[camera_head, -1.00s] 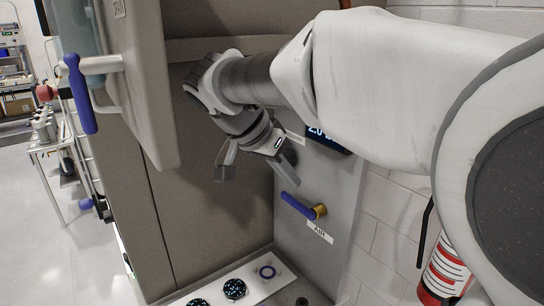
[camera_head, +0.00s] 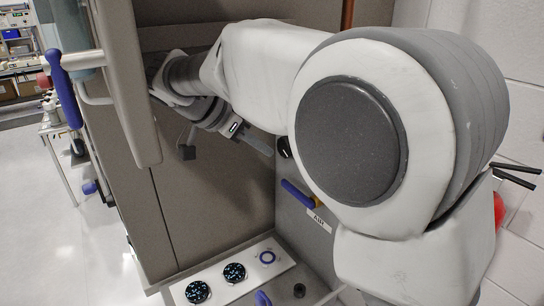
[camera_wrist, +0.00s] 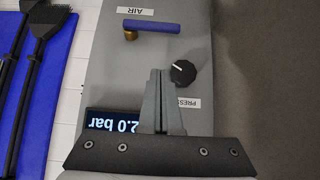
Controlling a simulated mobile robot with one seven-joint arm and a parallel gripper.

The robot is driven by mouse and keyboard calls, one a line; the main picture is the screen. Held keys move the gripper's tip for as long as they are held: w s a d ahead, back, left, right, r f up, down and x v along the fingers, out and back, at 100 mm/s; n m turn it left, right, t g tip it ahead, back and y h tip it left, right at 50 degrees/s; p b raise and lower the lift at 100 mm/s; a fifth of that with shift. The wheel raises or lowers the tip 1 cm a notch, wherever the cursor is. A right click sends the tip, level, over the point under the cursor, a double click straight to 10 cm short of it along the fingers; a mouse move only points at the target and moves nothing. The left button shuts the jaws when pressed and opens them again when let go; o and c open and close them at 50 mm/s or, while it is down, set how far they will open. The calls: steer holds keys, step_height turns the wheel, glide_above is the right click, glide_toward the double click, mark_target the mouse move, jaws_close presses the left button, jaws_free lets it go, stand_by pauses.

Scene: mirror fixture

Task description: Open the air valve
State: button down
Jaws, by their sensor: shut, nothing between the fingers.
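The air valve has a blue lever (camera_wrist: 152,26) on a brass body (camera_wrist: 130,36), beside a label reading AIR (camera_wrist: 137,11). In the head view the lever (camera_head: 298,193) sticks out to the left from the grey panel, lying crosswise on it; my arm partly covers the brass body. My gripper (camera_wrist: 161,72) is shut and empty in the wrist view, its fingertips together. There they appear below the lever and left of a black knob (camera_wrist: 183,72), apart from the lever in the picture. I cannot tell its distance from the panel.
A display (camera_wrist: 113,121) reads 2.0 bar, upside down in the wrist view. A cabinet door with a blue handle (camera_head: 64,88) stands open at left. A panel with round dark dials (camera_head: 234,272) lies below. My arm fills the right side near the white wall.

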steer(key=s+a+f+p+x, duration=0.1)
steer(key=f+x, duration=0.1)
steer(key=x, duration=0.9)
steer(key=shift+f+p, duration=0.25)
steer(key=shift+p, duration=0.1)
